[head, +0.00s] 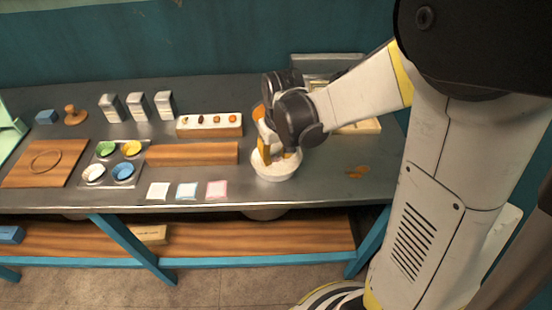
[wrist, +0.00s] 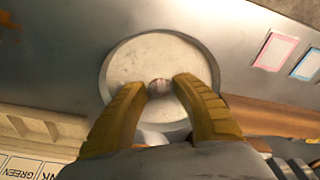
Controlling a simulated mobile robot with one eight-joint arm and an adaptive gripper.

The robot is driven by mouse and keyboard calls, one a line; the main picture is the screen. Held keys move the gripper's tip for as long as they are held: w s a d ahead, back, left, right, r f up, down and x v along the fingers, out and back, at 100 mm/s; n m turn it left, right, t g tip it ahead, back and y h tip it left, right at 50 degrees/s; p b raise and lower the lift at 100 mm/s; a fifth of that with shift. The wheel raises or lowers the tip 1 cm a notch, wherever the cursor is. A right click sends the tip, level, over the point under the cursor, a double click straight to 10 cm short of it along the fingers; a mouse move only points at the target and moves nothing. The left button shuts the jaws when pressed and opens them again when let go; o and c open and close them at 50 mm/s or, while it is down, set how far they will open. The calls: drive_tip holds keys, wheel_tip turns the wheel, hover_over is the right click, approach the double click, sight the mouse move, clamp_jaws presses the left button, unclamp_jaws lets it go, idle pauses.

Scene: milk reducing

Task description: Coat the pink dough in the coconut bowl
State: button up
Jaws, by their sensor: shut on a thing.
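The coconut bowl (head: 276,170) is a white round bowl on the grey table, below my arm's end. It also shows in the wrist view (wrist: 205,60), filled with a pale, speckled layer. My gripper (wrist: 160,82) points down into the bowl with its yellow fingers close together. A small pinkish-brown ball, seemingly the pink dough (wrist: 159,87), sits between the fingertips, and they are shut on it. Whether the ball touches the coconut cannot be told. In the head view my gripper (head: 277,155) hides part of the bowl, and the dough is not visible there.
Left of the bowl lie white, blue and pink cards (head: 217,190) and a wooden board (head: 192,154). Behind stands a rack of small balls (head: 209,125). A tray of coloured bowls (head: 110,172) is farther left.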

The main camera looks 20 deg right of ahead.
drive_tip(key=shift+r+p, duration=2.55)
drive_tip(key=shift+r, duration=0.85)
drive_tip(key=shift+r+p, duration=1.55)
drive_tip(key=shift+r, duration=0.45)
